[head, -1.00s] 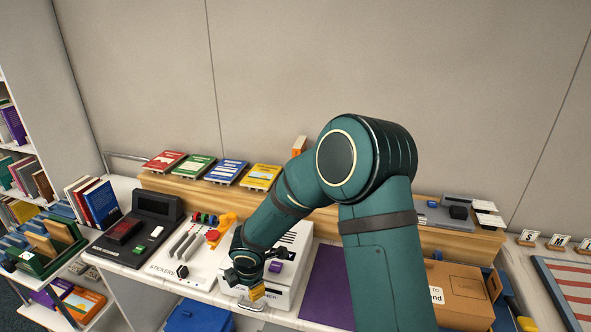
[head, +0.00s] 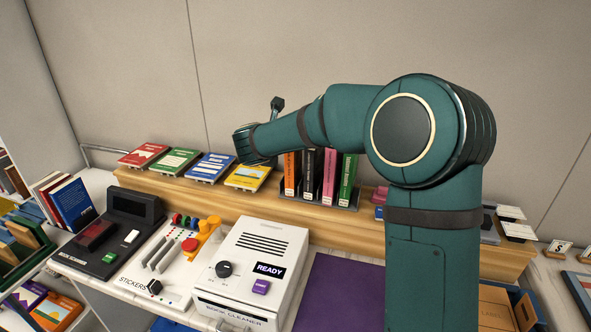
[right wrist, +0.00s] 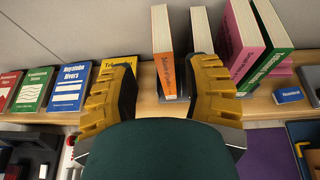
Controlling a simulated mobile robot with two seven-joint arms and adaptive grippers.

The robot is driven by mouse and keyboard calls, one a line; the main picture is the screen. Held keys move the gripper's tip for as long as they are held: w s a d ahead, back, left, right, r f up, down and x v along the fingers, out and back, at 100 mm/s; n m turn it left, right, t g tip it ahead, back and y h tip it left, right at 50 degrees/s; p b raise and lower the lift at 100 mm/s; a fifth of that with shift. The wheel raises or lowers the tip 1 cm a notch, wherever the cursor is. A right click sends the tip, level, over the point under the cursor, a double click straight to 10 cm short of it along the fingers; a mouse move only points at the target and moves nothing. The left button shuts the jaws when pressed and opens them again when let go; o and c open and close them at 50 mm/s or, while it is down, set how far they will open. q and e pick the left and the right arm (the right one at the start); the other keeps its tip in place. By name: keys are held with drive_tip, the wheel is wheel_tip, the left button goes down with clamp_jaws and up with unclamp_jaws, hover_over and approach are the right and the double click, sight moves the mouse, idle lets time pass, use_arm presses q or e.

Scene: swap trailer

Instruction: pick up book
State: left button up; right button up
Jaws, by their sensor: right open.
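Upright books stand on the wooden shelf in the head view: an orange book (head: 291,173), a black book (head: 309,175), a pink book (head: 329,178) and a green book (head: 348,180). My right arm reaches across in front of the wall, with its hand left of these books and above the flat ones. In the right wrist view my right gripper (right wrist: 160,98) is open and empty. Its yellow fingers frame the orange book (right wrist: 163,68), which is farther off, apart from them. The pink book (right wrist: 243,60) is beyond the right finger. My left gripper is out of view.
Red (head: 143,155), green (head: 174,161), blue (head: 210,167) and yellow (head: 248,177) books lie tilted on the wooden shelf (head: 200,199). Below are a white book cleaner (head: 262,250) marked READY, a sticker panel (head: 160,265) and a black device (head: 115,240). A purple mat (head: 340,285) is clear.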

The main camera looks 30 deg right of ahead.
hover_over(292, 161)
drive_tip(key=w, duration=0.2)
drive_tip(key=f, duration=0.3)
drive_tip(key=shift+s+f, duration=0.25)
drive_tip(key=shift+f, duration=0.05)
drive_tip(key=x, duration=0.5)
drive_tip(key=shift+d+r, duration=0.1)
drive_tip(key=shift+d, duration=0.1)
drive_tip(key=shift+c, duration=0.4)
drive_tip(key=shift+r, duration=0.1)
clamp_jaws()
